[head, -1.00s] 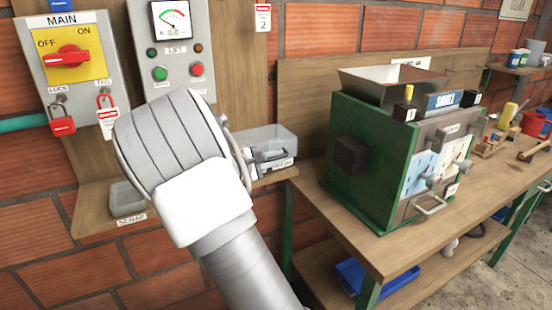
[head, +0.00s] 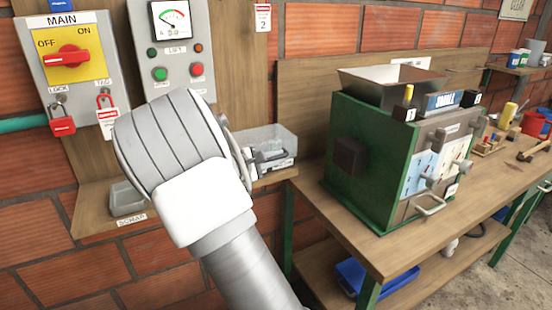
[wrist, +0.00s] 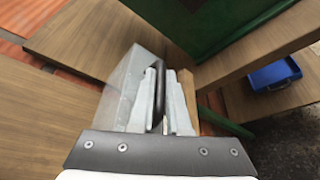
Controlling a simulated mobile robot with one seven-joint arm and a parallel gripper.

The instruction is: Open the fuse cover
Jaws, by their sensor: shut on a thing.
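The fuse cover (head: 275,137) looks like a clear, box-shaped lid at the end of the low wall shelf, right of my arm in the head view. In the wrist view its clear wall (wrist: 122,88) is just left of my fingers. My gripper (wrist: 168,80) reaches in beside it with its two grey fingers nearly together, shut on a thin dark part that seems to belong to the cover. In the head view my gripper (head: 262,155) is mostly hidden behind my own wrist. What lies under the cover is hard to make out.
A MAIN switch box (head: 68,57) and a LIFT panel (head: 175,60) hang on the wall above left. A scrap bin (head: 127,199) sits on the shelf. The green machine (head: 375,160) stands close by on the bench (head: 360,235) at right. A blue tray (head: 350,275) lies below.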

